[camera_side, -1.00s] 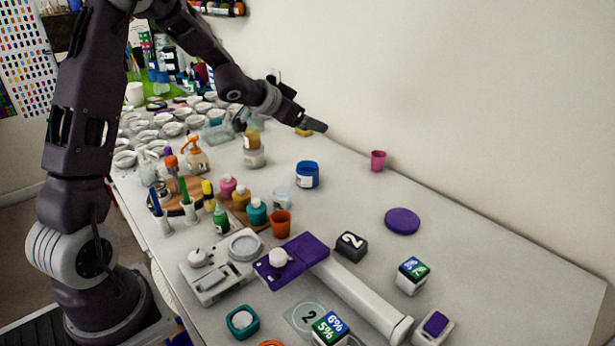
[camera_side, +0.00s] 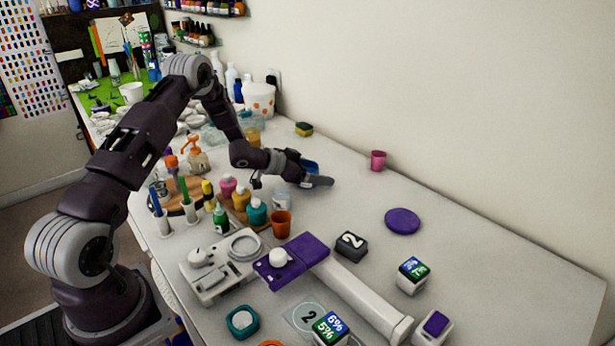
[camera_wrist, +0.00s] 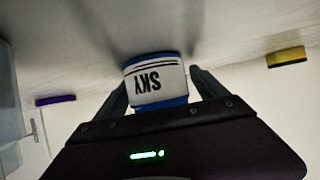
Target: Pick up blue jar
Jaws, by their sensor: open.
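The blue jar (camera_side: 310,166) stands on the table and is mostly hidden behind my gripper (camera_side: 316,182) in the side view. In the wrist view the jar (camera_wrist: 156,80) has a white label reading SKY, seen upside down, with blue above and below it. My gripper (camera_wrist: 160,90) is open, with one finger on each side of the jar. I cannot tell whether either finger touches it.
A clear cup (camera_side: 281,196), an orange cup (camera_side: 281,223) and several coloured bottles stand close by. A pink cup (camera_side: 378,160) and a purple disc (camera_side: 402,221) lie to the right. A yellow sponge (camera_side: 304,129) lies near the wall. The table between jar and disc is clear.

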